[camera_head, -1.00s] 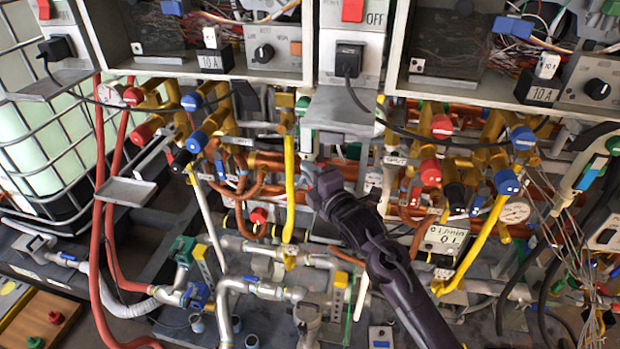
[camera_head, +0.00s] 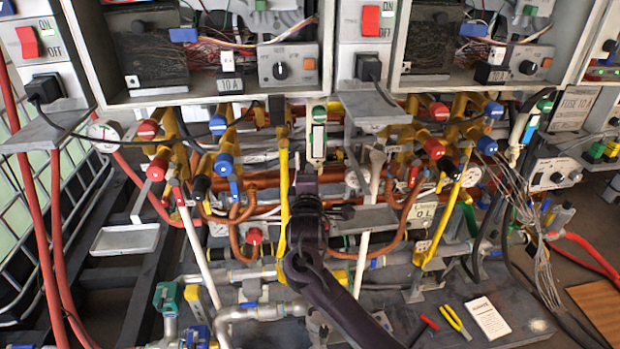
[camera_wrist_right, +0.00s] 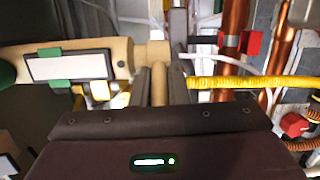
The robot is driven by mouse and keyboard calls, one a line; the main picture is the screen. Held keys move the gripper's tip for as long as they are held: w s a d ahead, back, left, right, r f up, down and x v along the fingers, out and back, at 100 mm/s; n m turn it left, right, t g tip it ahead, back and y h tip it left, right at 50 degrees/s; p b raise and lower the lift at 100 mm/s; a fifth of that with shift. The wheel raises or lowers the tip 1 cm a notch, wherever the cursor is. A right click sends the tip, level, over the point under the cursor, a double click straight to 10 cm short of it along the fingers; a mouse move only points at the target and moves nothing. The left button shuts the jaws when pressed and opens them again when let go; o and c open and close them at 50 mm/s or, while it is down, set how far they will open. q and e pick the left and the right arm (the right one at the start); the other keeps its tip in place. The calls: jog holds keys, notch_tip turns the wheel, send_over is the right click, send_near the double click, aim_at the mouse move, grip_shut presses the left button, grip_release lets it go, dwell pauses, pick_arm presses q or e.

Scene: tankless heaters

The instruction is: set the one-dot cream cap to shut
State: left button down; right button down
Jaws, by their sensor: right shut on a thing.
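In the right wrist view the cream fitting (camera_wrist_right: 80,66) lies at the left. My right gripper (camera_head: 305,176) is just below it in the head view. In the right wrist view its fingers (camera_wrist_right: 159,86) are shut on a narrow cream part, which appears joined to that fitting. Another cream fitting with green parts (camera_head: 523,125) is at the right. My left gripper is not in view.
Yellow pipes (camera_head: 283,190) and valves with red and blue caps (camera_head: 224,163) crowd both sides of the gripper. A grey shelf (camera_head: 374,107) is above right.

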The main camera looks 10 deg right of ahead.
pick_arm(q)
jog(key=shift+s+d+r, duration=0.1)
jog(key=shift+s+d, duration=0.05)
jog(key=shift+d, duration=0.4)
pick_arm(e)
jog(key=shift+w+a+m+g+h, duration=0.15)
jog(key=shift+m+g+h, duration=0.2)
jog(key=shift+m+h, duration=0.4)
jog(key=shift+w+a+m+g+h, duration=0.1)
jog(key=shift+m+g+h, duration=0.3)
jog(key=shift+h, duration=0.55)
jog(key=c, duration=1.7)
grip_release()
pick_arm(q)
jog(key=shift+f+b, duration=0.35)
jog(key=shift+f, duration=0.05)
pick_arm(e)
jog(key=v, duration=0.7)
jog(key=shift+s, duration=0.35)
jog(key=shift+a+f, duration=0.1)
